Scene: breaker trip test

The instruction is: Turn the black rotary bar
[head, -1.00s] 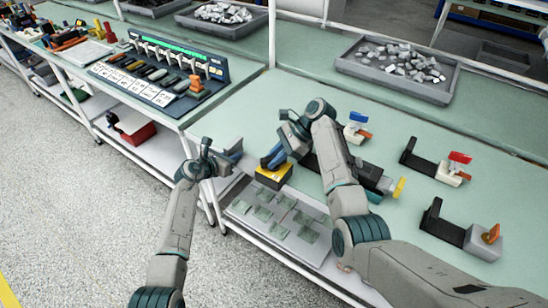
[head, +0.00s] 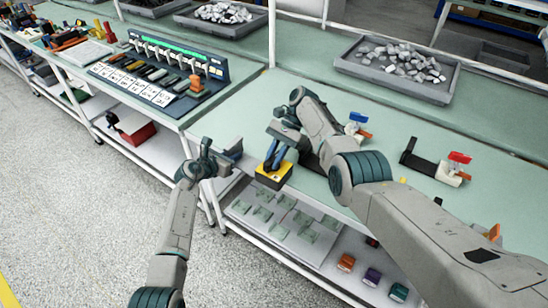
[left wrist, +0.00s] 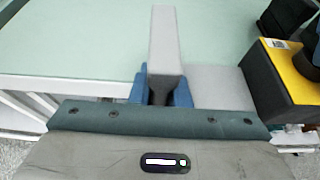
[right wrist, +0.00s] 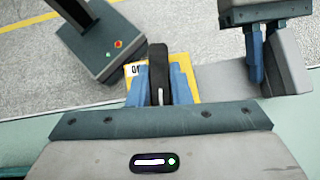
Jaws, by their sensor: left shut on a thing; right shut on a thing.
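The black rotary bar (right wrist: 158,70), with a white line on it, stands between the blue fingers of my right gripper (right wrist: 160,88) in the right wrist view. My right gripper (head: 273,162) is shut on it from above. Below it is the yellow-topped black breaker (head: 271,177) at the front table edge; its yellow face also shows at the right of the left wrist view (left wrist: 302,60). My left gripper (left wrist: 163,92) is shut on an upright grey bar (left wrist: 166,45) beside the breaker. In the head view the left gripper (head: 230,158) is left of the breaker. The bar's full angle is partly hidden by the fingers.
Fixtures with a red-and-white breaker (head: 456,168) and a blue-and-orange one (head: 357,125) stand on the table to the right. A grey tray of metal pieces (head: 350,68) is behind. A labelled rack (head: 222,75) stands on the left table. Shelves below hold small parts.

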